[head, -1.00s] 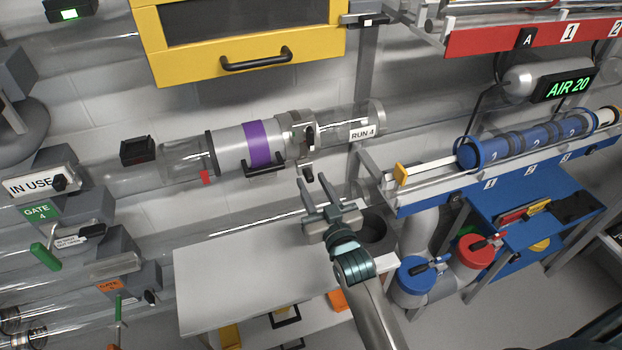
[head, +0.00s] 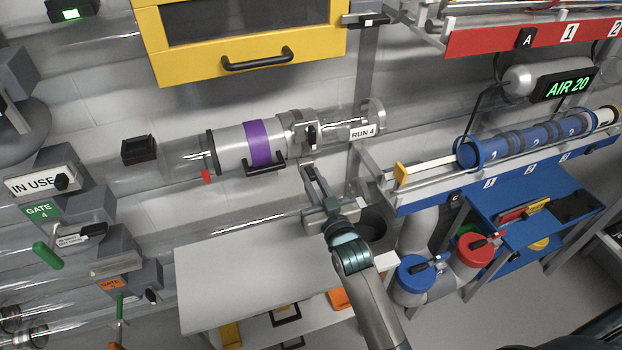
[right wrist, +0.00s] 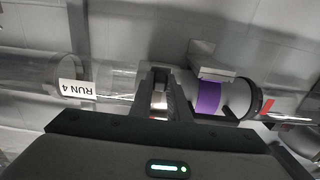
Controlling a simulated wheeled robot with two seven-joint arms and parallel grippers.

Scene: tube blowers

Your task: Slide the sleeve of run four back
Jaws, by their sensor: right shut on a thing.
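The sleeve of run four (head: 230,146) is a grey cylinder with a purple band around the clear tube. A metal collar with a black latch (head: 311,133) sits at its right end, left of the RUN 4 label (head: 363,132). My right gripper (head: 311,173) reaches up from below, its fingers close together under the collar. In the right wrist view (right wrist: 161,92) the fingers are shut on a small part beside the sleeve (right wrist: 222,98), seemingly the knob hanging under the collar. The fingers mostly hide that part. My left gripper is not in view.
A yellow cabinet (head: 300,60) with a black handle hangs above the tube. A white table (head: 245,285) lies below. A blue rail with blue carriers (head: 535,138) is at the right. Gate levers (head: 45,255) stand at the left.

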